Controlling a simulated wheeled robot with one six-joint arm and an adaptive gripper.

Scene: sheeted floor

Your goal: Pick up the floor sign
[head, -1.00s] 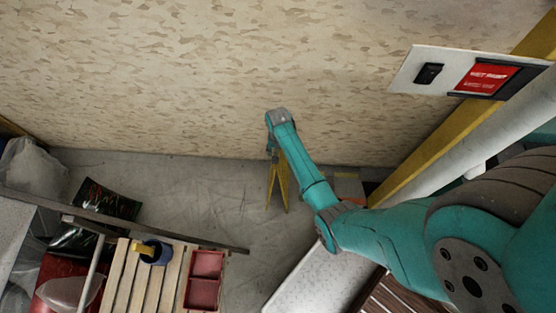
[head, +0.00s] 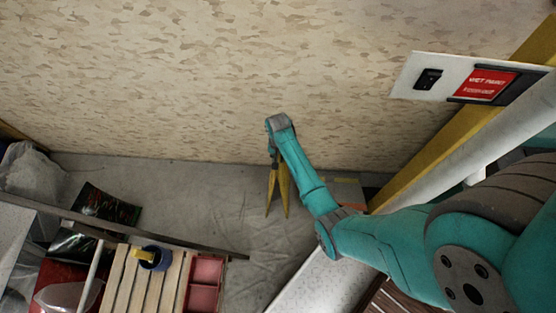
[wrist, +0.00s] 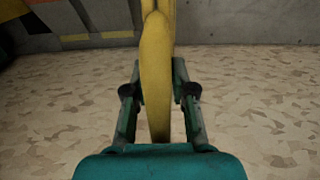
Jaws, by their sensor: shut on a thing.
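The floor sign is a yellow folding A-shape (head: 284,190), seen narrow from the side in the head view, with its two legs spreading downward in the picture. My gripper (head: 272,153) is at the narrow top end of the sign. In the wrist view the yellow sign (wrist: 157,60) runs upright between the two fingers of my gripper (wrist: 157,92), which are shut on it. The sign's far end runs out of the top of the wrist view. I cannot tell whether its legs touch the grey sheet.
A wooden slatted pallet (head: 125,290) with a blue-and-yellow roll (head: 155,257) and red tray (head: 205,270) lies lower left. A dark bar (head: 150,233) crosses beside it. A yellow beam (head: 425,150) and switch plate (head: 447,77) are at right. The speckled area (head: 180,80) is clear.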

